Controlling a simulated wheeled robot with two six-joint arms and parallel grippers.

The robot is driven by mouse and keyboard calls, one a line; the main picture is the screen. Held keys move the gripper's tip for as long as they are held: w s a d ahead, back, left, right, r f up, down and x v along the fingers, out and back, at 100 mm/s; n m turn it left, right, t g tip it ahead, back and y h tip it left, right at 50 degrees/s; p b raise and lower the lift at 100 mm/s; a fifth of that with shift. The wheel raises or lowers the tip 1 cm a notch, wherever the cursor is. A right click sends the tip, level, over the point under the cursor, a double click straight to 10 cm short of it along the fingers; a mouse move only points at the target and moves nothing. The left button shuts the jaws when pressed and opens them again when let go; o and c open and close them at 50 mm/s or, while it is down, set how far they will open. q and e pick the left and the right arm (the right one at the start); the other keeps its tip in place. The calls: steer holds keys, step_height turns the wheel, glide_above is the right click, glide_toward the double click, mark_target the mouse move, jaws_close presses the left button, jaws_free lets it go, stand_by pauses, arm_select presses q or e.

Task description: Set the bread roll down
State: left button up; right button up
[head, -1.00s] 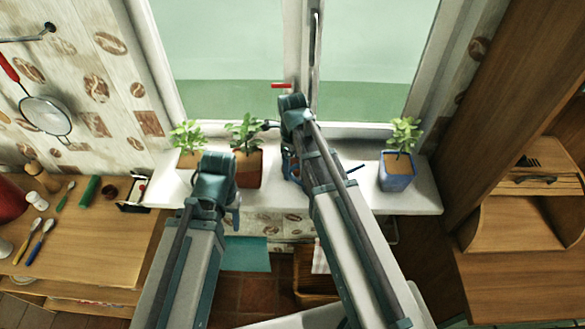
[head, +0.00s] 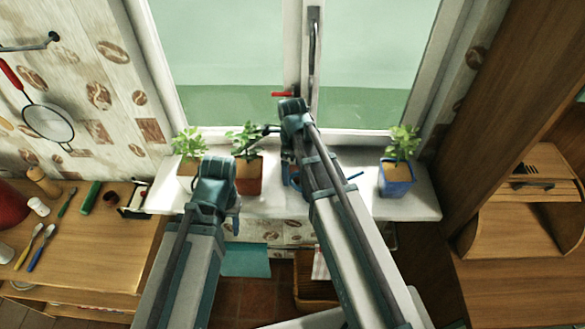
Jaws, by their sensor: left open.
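No bread roll can be made out in the head view. My left gripper (head: 236,222) is mostly hidden behind my left arm; only a small blue part of it shows, in front of the window sill (head: 414,207). It is open, and I see nothing held in it.
A wooden counter (head: 95,250) at left holds brushes and small items. A wooden cabinet (head: 515,260) stands at right.

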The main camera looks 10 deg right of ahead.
mark_target(293, 171)
arm_select(q)
step_height(293, 171, up, 11)
steer(key=p, duration=1)
arm_select(e)
step_height(293, 171, up, 11)
arm_select(q)
steer(key=shift+d, duration=0.1)
